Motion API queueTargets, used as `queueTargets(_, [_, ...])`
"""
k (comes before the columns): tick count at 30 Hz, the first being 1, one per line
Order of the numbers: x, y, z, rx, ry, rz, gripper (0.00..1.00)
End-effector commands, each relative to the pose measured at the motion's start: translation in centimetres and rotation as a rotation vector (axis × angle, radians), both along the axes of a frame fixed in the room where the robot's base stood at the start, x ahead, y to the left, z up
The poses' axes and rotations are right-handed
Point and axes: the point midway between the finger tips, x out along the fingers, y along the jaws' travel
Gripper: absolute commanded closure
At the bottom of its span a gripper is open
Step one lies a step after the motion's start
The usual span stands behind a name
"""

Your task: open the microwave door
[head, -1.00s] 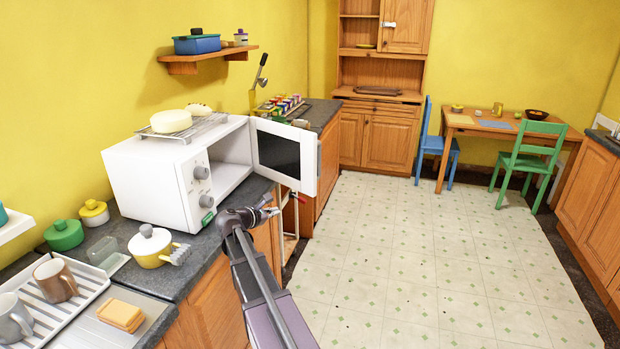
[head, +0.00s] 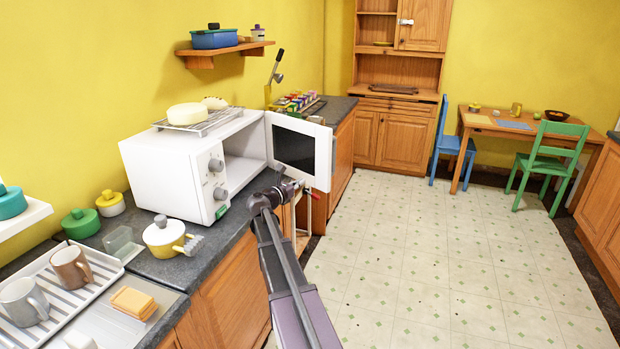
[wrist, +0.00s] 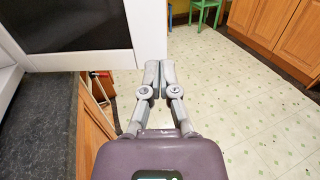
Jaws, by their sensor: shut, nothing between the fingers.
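The white microwave (head: 165,178) stands on the dark counter at the left in the head view. Its door (head: 325,158) is swung wide open, with the dark window facing me and part of the cavity (head: 243,170) visible. My gripper (head: 314,193) is at the lower outer corner of the door. In the wrist view my gripper (wrist: 152,68) is shut and empty, with its fingertips beside the outer edge of the door (wrist: 95,62). I cannot tell whether they touch it. No handle can be made out.
A cooling rack (head: 205,122) with a round pale item lies on top of the microwave. A yellow-and-white pot (head: 163,238) stands on the counter in front of it. The tiled floor (head: 430,260) to the right is clear.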

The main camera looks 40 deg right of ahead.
Motion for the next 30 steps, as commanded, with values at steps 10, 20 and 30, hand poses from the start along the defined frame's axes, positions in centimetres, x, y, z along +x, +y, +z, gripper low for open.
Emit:
queueTargets(10, [0.8,-3.6,0.0,0.001,-0.001,-0.002,1.00])
queueTargets(20, [1.7,-8.6,0.0,0.001,-0.001,-0.002,1.00])
queueTargets(30, [2.4,-12.6,0.0,0.001,-0.001,-0.003,1.00])
